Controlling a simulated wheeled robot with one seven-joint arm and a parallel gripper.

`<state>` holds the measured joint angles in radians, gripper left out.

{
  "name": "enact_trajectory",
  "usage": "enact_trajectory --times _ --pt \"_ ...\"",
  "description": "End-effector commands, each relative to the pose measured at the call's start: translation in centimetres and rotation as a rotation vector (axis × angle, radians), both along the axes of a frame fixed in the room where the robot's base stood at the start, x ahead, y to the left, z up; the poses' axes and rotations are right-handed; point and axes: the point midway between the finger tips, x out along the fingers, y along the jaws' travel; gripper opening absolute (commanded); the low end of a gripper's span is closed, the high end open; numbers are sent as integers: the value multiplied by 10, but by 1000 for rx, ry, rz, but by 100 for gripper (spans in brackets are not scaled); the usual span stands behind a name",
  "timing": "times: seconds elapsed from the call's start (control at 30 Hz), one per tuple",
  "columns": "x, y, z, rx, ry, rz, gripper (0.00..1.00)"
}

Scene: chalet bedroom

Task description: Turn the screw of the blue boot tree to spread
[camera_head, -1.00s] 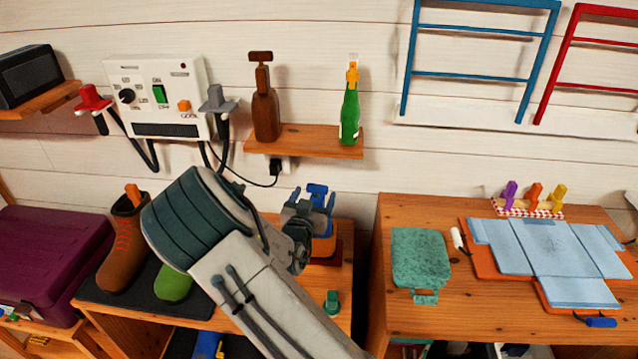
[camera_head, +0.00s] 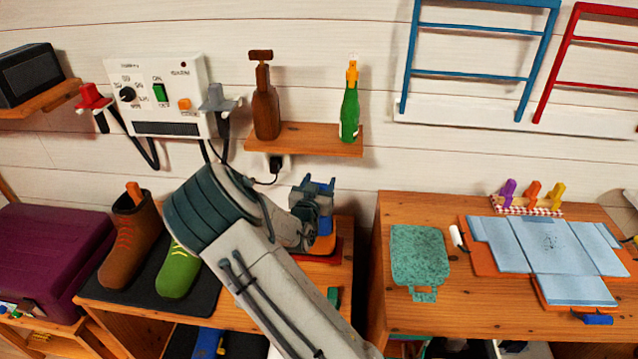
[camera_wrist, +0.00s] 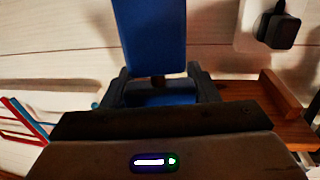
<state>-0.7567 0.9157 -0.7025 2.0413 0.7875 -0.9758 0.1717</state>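The blue boot tree (camera_head: 326,224) stands at the back right of the left bench, partly hidden behind my wrist. It sits in an orange-and-red base. My gripper (camera_head: 317,187) is at its upper end, fingers apart on either side of blue parts. In the wrist view a wide blue block (camera_wrist: 150,35) rises above, with a short dark stem under it. A lower blue part (camera_wrist: 160,97) fills the gap between my gripper's fingers (camera_wrist: 161,88). Whether the fingers press on it cannot be told. The screw's thread is hidden.
A brown boot (camera_head: 130,240) and a green shoe form (camera_head: 181,268) stand on a dark mat at left. A small green object (camera_head: 334,296) lies near my forearm. The right bench (camera_head: 470,310) holds a blue-grey panel.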

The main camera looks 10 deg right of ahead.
Motion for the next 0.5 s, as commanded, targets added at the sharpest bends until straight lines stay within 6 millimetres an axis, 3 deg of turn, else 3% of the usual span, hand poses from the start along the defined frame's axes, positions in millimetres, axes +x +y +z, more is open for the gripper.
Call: enact_trajectory --times 0.5 --pt "-1 0 0 1 0 -57 31"
